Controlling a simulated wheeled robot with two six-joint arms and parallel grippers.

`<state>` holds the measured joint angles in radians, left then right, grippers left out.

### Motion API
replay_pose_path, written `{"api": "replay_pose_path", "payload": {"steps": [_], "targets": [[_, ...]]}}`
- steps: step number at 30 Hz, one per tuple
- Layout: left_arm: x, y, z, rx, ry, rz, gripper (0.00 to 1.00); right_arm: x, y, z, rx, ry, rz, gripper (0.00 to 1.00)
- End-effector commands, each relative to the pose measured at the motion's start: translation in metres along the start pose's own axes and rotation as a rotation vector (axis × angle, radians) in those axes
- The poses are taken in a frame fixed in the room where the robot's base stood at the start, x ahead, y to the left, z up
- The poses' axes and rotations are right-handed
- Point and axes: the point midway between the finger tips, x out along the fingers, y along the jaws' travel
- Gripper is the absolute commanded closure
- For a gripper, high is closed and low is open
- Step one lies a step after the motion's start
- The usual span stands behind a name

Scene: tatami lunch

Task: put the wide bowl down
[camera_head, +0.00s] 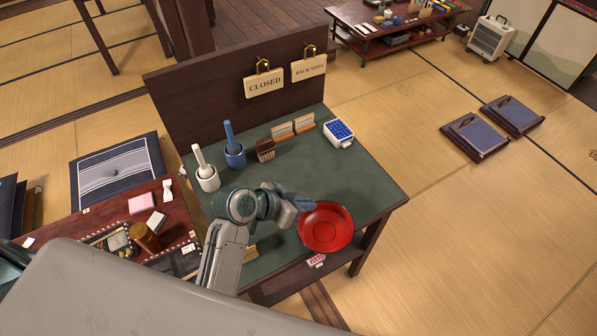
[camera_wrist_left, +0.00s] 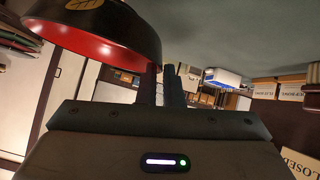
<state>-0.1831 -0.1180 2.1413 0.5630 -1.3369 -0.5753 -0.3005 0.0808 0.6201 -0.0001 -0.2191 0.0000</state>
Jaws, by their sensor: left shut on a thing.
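The wide bowl (camera_head: 325,228) is red inside, at the right front of the green-topped table (camera_head: 365,185). In the left wrist view the bowl (camera_wrist_left: 100,45) shows at the upper left, with a dark outside and a gold leaf mark. My left gripper (camera_head: 303,203) is shut on the bowl's left rim. In the wrist view its fingers (camera_wrist_left: 163,85) are close together beside the bowl. The bowl overlaps the table's front edge in the head view; I cannot tell whether its base touches the top. My right gripper is not in view.
At the table's left stand a white cup (camera_head: 207,180) and a blue cup (camera_head: 235,157), each with a handled tool. A brown brush (camera_head: 265,150), small cards (camera_head: 292,128) and a blue-and-white box (camera_head: 339,133) line the back. The table's middle right is clear.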

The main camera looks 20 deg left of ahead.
Motion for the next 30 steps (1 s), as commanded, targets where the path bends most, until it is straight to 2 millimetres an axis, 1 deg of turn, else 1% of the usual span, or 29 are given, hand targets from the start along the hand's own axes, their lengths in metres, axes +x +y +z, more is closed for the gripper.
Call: {"api": "replay_pose_path", "payload": {"steps": [1, 9, 12, 15, 20, 26, 30], "targets": [[0.004, -0.011, -0.010, 0.004, -0.001, -0.002, 1.00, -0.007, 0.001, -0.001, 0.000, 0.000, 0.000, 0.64], [0.036, -0.068, -0.043, 0.002, -0.002, -0.002, 1.00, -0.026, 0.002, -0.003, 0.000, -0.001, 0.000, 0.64], [0.047, -0.086, -0.053, 0.000, 0.000, -0.001, 1.00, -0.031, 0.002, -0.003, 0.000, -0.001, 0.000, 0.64], [0.056, -0.099, -0.059, 0.000, 0.000, -0.001, 1.00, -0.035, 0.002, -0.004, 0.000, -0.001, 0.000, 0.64], [0.062, -0.107, -0.061, -0.001, -0.001, 0.000, 1.00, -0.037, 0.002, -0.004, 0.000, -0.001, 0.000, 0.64], [0.077, -0.112, -0.043, -0.004, -0.001, 0.000, 1.00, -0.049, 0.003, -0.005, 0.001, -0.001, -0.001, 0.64], [0.083, -0.114, -0.035, -0.001, 0.000, -0.002, 1.00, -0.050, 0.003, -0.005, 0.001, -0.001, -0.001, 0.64]]}}
